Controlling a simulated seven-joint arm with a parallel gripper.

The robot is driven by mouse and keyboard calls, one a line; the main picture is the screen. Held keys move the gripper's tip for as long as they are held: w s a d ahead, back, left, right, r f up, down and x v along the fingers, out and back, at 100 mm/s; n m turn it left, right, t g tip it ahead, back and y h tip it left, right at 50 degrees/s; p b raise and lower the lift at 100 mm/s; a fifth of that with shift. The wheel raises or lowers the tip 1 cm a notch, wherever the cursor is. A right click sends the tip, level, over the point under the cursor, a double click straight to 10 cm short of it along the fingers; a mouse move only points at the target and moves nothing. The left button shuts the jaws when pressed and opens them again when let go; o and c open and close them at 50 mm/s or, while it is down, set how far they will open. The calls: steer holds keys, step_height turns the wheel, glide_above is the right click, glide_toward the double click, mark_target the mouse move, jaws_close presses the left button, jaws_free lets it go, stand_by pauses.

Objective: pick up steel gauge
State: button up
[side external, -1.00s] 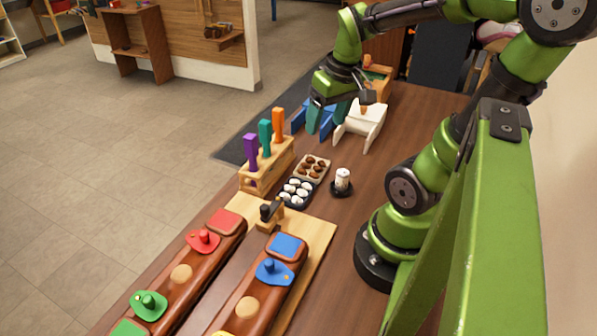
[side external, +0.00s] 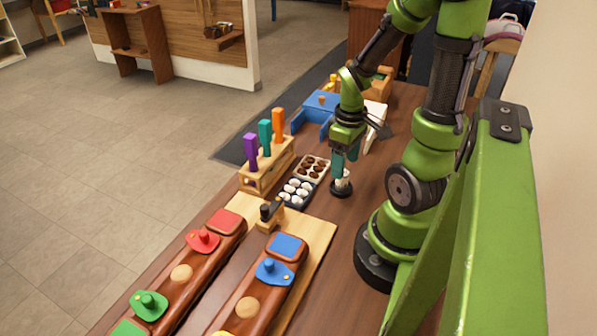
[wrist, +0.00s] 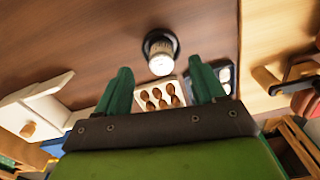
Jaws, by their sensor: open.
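The gauge (side external: 346,183) looks like a small pale cylinder standing upright in a round black base on the brown table. In the wrist view the gauge (wrist: 160,62) appears just beyond my fingertips, roughly centred between them. My gripper (side external: 343,168) points down over the gauge in the side view, and its teal fingers partly cover the gauge's upper part. In the wrist view my gripper (wrist: 158,72) has its fingers wide apart with nothing held. I cannot tell whether the fingertips are level with the gauge's top or above it.
A tray of brown pieces (side external: 314,166) and a dark tray of white pieces (side external: 296,192) lie left of the gauge. A wooden rack (side external: 266,170) holds purple, teal and orange handles. A small black clamp (side external: 270,211) sits on the light board. Blue and white stands are behind.

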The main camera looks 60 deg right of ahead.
mark_target(342, 181)
steer(key=shift+w+f, duration=0.15)
steer(key=shift+f, duration=1.35)
steer(key=shift+w+f, duration=0.15)
steer(key=shift+f, duration=1.3)
jaws_close()
steer(key=shift+r, duration=0.2)
